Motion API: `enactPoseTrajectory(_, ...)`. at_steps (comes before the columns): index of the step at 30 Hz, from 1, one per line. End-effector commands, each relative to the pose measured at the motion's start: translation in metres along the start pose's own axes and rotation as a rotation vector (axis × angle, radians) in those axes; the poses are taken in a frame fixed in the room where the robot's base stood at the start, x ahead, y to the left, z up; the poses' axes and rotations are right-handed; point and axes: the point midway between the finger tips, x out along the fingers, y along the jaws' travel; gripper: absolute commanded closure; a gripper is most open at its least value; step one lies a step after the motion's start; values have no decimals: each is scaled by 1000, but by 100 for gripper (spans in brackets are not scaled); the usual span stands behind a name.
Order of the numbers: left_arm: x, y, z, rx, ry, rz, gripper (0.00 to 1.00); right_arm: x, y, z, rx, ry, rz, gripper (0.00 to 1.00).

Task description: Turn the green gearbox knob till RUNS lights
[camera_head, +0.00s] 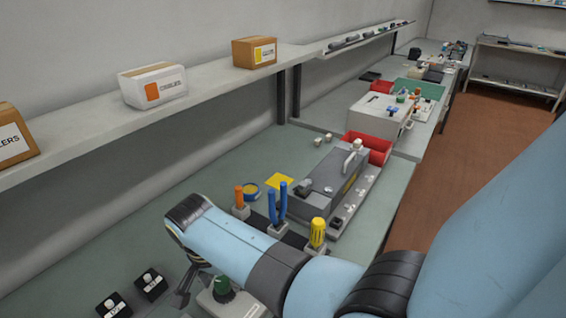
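The green knob (222,290) sits on top of a pale gearbox box (243,306) at the bottom of the view, just below my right forearm. Part of the box is cut off by the frame or covered by my arm. My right gripper (185,288) points down just left of the knob. Only some dark finger parts show, and contact with the knob cannot be seen. No RUNS light is visible. My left gripper is out of view.
Two black switch boxes (151,284) stand at the bottom left. A shelf (215,75) with cartons runs along the wall.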

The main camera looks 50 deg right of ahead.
Motion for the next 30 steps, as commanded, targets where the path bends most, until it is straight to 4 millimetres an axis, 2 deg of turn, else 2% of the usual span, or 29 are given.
enactPoseTrajectory(14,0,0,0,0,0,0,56,-2,0,0,-1,-1,0,42)
enactPoseTrajectory(30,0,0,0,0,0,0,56,-57,0,-8,-1,-1,-2,42)
